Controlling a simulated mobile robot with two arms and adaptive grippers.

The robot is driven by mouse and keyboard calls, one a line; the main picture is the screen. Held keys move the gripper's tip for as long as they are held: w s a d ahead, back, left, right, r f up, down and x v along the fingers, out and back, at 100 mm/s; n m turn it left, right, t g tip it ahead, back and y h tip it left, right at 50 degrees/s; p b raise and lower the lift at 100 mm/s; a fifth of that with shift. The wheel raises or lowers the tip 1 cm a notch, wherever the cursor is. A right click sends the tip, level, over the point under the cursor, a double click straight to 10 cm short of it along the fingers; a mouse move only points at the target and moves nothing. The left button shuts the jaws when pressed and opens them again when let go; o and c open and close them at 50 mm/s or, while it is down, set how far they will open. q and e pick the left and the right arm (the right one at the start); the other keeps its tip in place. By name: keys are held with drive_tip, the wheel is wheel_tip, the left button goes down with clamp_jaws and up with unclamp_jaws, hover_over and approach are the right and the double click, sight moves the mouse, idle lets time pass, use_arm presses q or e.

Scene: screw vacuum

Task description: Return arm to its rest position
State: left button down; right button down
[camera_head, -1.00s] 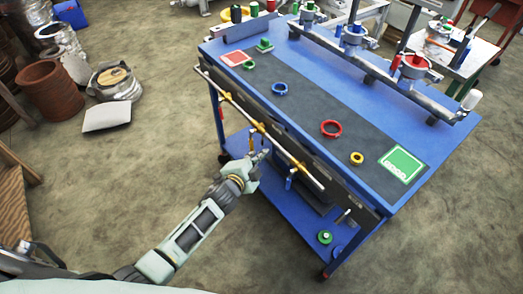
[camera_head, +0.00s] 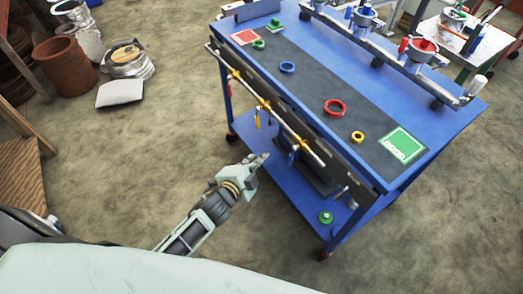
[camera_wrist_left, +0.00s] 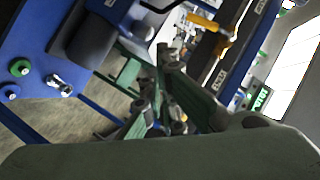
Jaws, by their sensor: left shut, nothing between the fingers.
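My left gripper (camera_head: 258,163) is shut and empty in the head view. It is in the air in front of the blue workbench (camera_head: 340,42), below the level of its top. My left arm reaches up to it from the lower left. In the left wrist view the gripper (camera_wrist_left: 172,95) shows as dark green fingers near the middle. The right gripper is in neither view.
A rail (camera_head: 262,104) with hanging yellow-handled tools runs along the bench's near side. The bench top holds a red ring (camera_head: 335,108), a blue ring (camera_head: 287,67) and a yellow ring (camera_head: 357,137). A green round part (camera_head: 325,217) lies on the lower shelf.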

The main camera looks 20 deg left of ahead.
use_arm(q)
drive_tip(key=shift+s+a, duration=0.1)
drive_tip(key=shift+s, duration=0.35)
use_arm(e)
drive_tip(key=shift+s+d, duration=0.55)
use_arm(q)
drive_tip(key=s+a+f+n+g+y, duration=0.1)
drive_tip(key=s+a+f+n+g, duration=0.15)
drive_tip(key=s+f, duration=0.8)
drive_tip(key=s+a+f+n+g+y, duration=0.1)
drive_tip(key=s+a+f+n+g, duration=0.2)
drive_tip(key=s+f, duration=0.75)
drive_tip(key=s+f+n+g, duration=0.2)
drive_tip(key=s+f, duration=0.5)
drive_tip(key=s, duration=0.4)
drive_tip(key=s+f+n+g+p, duration=0.1)
drive_tip(key=s+f+n+g, duration=0.2)
drive_tip(key=s+f+g, duration=0.2)
drive_tip(key=s+f, duration=0.3)
drive_tip(key=s, duration=0.4)
drive_tip(key=shift+a+n, duration=0.2)
drive_tip(key=shift+n, duration=0.15)
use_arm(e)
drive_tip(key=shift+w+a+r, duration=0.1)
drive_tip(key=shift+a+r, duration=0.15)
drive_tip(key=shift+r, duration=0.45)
use_arm(q)
drive_tip(key=shift+g, duration=0.25)
